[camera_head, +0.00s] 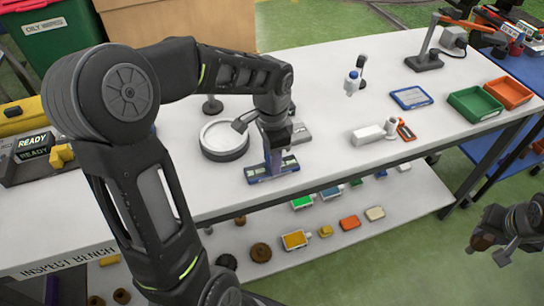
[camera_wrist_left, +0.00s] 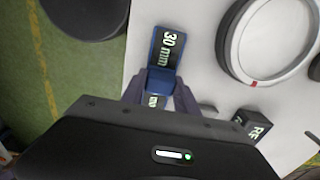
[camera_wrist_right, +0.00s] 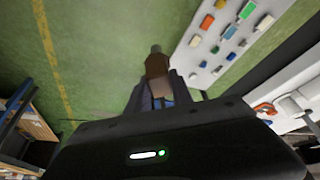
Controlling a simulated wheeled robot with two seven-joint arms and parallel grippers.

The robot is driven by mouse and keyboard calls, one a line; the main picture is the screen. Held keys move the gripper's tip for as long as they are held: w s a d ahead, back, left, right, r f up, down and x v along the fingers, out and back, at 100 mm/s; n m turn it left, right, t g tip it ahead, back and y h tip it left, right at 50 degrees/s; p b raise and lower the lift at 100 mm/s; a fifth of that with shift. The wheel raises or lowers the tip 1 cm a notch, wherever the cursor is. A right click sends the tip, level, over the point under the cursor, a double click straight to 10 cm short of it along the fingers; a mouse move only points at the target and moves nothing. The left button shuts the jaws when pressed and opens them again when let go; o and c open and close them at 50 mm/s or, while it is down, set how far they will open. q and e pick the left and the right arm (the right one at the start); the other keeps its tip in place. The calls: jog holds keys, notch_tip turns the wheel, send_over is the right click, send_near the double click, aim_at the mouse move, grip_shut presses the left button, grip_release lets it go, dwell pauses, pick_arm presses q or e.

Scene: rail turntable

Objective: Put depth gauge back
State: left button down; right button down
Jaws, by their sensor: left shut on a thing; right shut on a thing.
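A blue piece with a "30 mm" label, which looks like the depth gauge (camera_head: 258,175), is at the front edge of the white bench. It also shows in the left wrist view (camera_wrist_left: 168,45), with a raised blue block between the fingers. My left gripper (camera_head: 277,158) points down and is shut on this block. My arm and fingers hide part of the piece. I cannot tell whether its base touches the bench. My right gripper (camera_wrist_right: 158,98) is shut on a brown piece with a grey tip (camera_wrist_right: 156,62), off the bench at the lower right of the head view (camera_head: 484,240).
A round white dish with a dark rim (camera_head: 224,153) stands just left of the gauge. A blue-framed plate (camera_head: 411,97), a green tray (camera_head: 474,104), an orange tray (camera_head: 509,92) and a white block (camera_head: 368,135) are farther right. Several coloured pieces lie on the lower shelf (camera_head: 375,228).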

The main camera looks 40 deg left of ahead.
pick_arm(q)
jog(key=shift+f, duration=0.15)
jog(key=c, duration=0.9)
grip_release()
notch_tip(320, 180, up, 12)
jog(key=shift+r, duration=0.25)
jog(key=shift+s+f, duration=0.1)
